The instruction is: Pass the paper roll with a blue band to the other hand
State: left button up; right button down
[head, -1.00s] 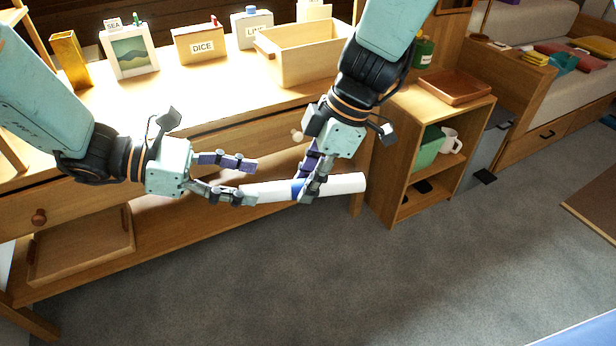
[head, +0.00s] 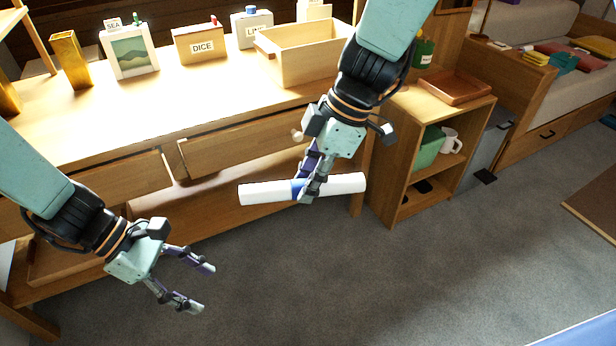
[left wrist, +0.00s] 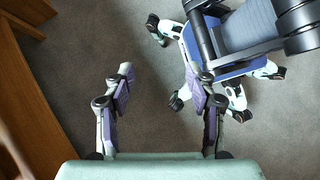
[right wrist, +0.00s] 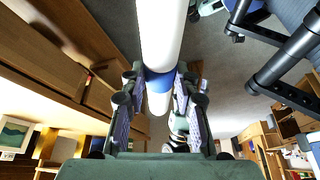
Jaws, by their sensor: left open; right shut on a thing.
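The white paper roll (head: 340,184) with a blue band is held roughly level in the air in front of the desk. My right gripper (head: 308,190) is shut on it at the blue band. The roll also shows in the right wrist view (right wrist: 160,35), with the band (right wrist: 159,82) between the fingers. My left gripper (head: 205,287) is open and empty, lower and to the left of the roll, clearly apart from it.
A wooden desk (head: 150,115) with drawers stands behind, carrying a wooden box (head: 300,50), a DICE box (head: 200,45) and a picture carton (head: 130,52). A low cabinet (head: 440,110) with a brown tray (head: 455,87) stands at right. The grey floor in front is clear.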

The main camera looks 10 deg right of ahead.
pick_arm(q)
jog(key=s+a+f+m+t+y, duration=0.1)
jog(key=s+a+f+m+y, duration=0.2)
jog(key=s, duration=0.6)
jog(key=s+a+f+m+t+y, duration=0.1)
jog(key=s+a+f+m+y, duration=0.3)
jog(key=s+a+f+m, duration=0.4)
jog(key=shift+s+f+m+t+y, duration=0.35)
jog(key=shift+s+f+m, duration=0.85)
jog(key=shift+m, duration=0.7)
jog(key=shift+w+f, duration=0.1)
